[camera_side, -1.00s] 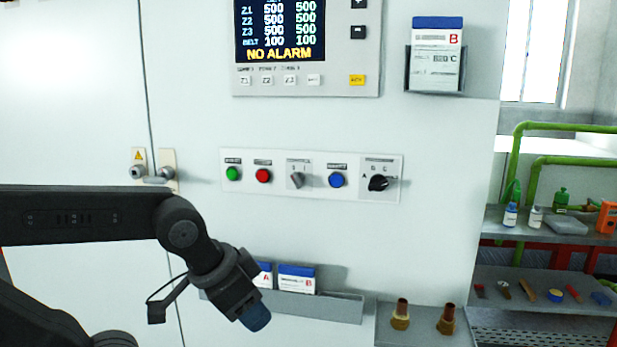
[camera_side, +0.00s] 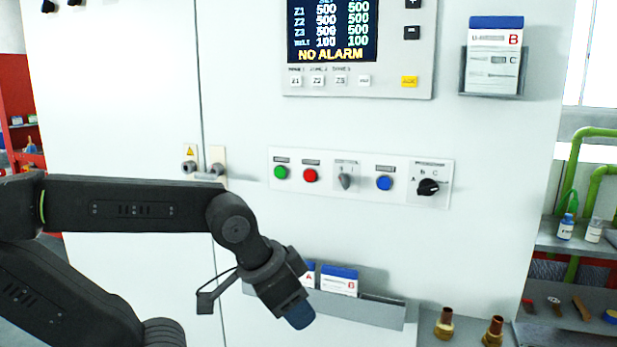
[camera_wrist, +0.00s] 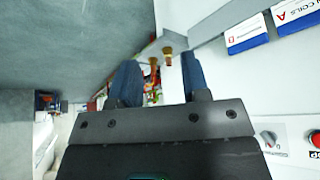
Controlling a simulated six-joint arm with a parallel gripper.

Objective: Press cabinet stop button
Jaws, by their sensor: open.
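The stop button is the red round button (camera_side: 310,175) on the white control strip of the cabinet, between a green button (camera_side: 280,172) and a grey selector (camera_side: 345,181). In the wrist view, the red button (camera_wrist: 315,139) is cut by the right edge, with part of its label below. My gripper (camera_side: 299,316) is below the strip in the side view, tilted down, and apart from the button. In the wrist view its two blue fingers are spread (camera_wrist: 160,82), with nothing held between them.
A blue button (camera_side: 384,183) and a black rotary knob (camera_side: 428,187) sit farther right on the strip. Below is a ledge (camera_side: 385,312) with cards (camera_side: 339,281); brass fittings (camera_side: 444,323) stand to its right. A door handle (camera_side: 216,170) projects at left.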

